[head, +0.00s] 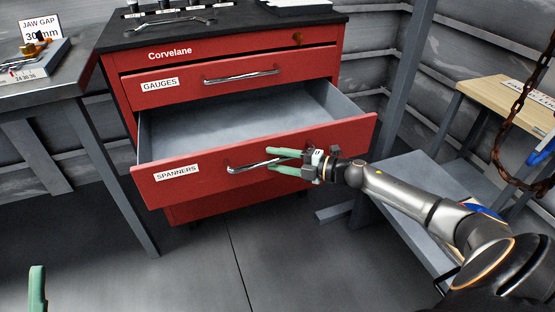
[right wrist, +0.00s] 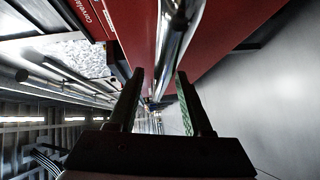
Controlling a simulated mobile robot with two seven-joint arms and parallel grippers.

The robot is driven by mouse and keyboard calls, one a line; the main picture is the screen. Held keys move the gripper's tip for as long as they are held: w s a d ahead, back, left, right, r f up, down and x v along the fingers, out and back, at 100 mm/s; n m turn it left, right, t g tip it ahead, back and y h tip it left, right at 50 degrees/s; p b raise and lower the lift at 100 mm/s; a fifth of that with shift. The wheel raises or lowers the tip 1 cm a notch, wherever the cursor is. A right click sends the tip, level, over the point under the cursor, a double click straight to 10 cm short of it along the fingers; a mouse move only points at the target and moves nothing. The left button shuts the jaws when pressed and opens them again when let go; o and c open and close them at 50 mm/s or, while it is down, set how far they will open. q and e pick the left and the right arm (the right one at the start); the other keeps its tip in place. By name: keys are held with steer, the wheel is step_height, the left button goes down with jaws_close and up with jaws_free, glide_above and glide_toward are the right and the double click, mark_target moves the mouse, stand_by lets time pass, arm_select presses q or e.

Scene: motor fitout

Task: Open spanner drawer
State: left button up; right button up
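The red drawer labelled SPANNERS (head: 200,186) is pulled well out of the red cabinet (head: 125,75), and its grey inside (head: 225,125) looks empty. Its chrome bar handle (head: 245,167) runs along the front and also shows in the right wrist view (right wrist: 178,35). My right gripper (head: 272,161) is at the right part of this handle. Its green fingers stand apart, above and below the bar, with visible space between them. Only a green finger part of my left gripper (head: 37,288) shows at the bottom left, away from the drawer.
The GAUGES drawer (head: 190,85) above is closed. The black cabinet top (head: 230,30) carries tools. A grey bench (head: 50,85) with a jaw gap sign (head: 40,30) stands left, and a wooden-topped table (head: 500,100) and a hanging chain (head: 505,120) are right. Floor in front is clear.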

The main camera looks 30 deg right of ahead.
steer(key=shift+s, duration=0.1)
steer(key=shift+s+d, duration=0.15)
steer(key=shift+s, duration=0.05)
arm_select(q)
steer(key=w+f+n+g+y+p, duration=0.1)
steer(key=w+f+n+g+y, duration=0.1)
steer(key=f, duration=0.6)
steer(key=w+a+f+n+g+y+p, duration=0.1)
steer(key=w+f+n+g+y+p, duration=0.1)
steer(key=f+y, duration=0.3)
step_height(320, 180, down, 3)
steer(key=shift+a+f+n+g, duration=0.2)
steer(key=shift+n+g, duration=0.5)
steer(key=shift+n, duration=0.1)
arm_select(e)
steer(key=v, duration=1.2)
arm_select(q)
steer(key=shift+w, duration=0.1)
arm_select(e)
steer(key=shift+w, duration=0.1)
